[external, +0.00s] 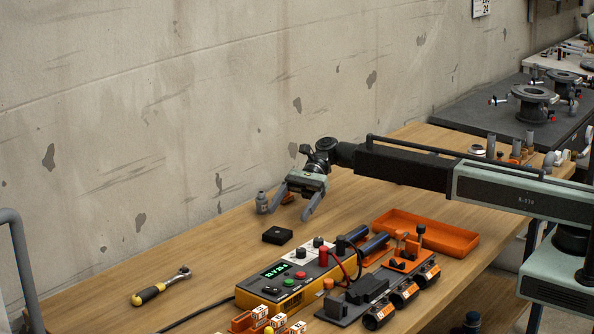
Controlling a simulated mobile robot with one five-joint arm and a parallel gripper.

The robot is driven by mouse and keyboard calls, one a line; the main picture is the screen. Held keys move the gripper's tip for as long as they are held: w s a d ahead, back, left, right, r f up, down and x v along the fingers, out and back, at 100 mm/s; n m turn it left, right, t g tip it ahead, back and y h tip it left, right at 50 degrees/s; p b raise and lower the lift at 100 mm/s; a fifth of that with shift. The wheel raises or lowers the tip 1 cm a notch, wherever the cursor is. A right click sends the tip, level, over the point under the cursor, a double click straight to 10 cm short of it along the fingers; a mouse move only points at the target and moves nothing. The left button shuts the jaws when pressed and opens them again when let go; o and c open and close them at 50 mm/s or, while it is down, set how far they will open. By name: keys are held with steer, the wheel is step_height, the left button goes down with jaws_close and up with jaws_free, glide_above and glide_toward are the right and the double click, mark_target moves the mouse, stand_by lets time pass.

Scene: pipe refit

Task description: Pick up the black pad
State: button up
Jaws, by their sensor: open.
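The black pad (277,235) is a small dark square block lying flat on the wooden table, left of the middle. My gripper (291,208) is open, with its two grey fingers spread apart and pointing down toward the front left. In the picture it is just above and behind the pad, apart from it. Nothing shows clearly held between the fingers. The exact height of the fingertips over the table is hard to tell.
A yellow control box (283,283) with knobs and a green display stands in front of the pad. An orange tray (425,232) is at right.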

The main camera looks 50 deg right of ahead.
mark_target(279, 231)
steer(key=b+x, duration=0.1)
steer(key=x, duration=0.4)
steer(key=b+x, duration=0.1)
steer(key=x, duration=0.1)
steer(key=shift+s+a+f+b, duration=0.1)
steer(key=shift+s+f+b, duration=0.1)
steer(key=shift+s+b, duration=0.15)
steer(key=shift+r, duration=0.1)
steer(key=shift+c, duration=0.3)
steer(key=c, duration=1.5)
steer(key=shift+o, duration=0.2)
steer(key=shift+r, duration=0.15)
step_height(279, 231, up, 10)
steer(key=p, duration=1)
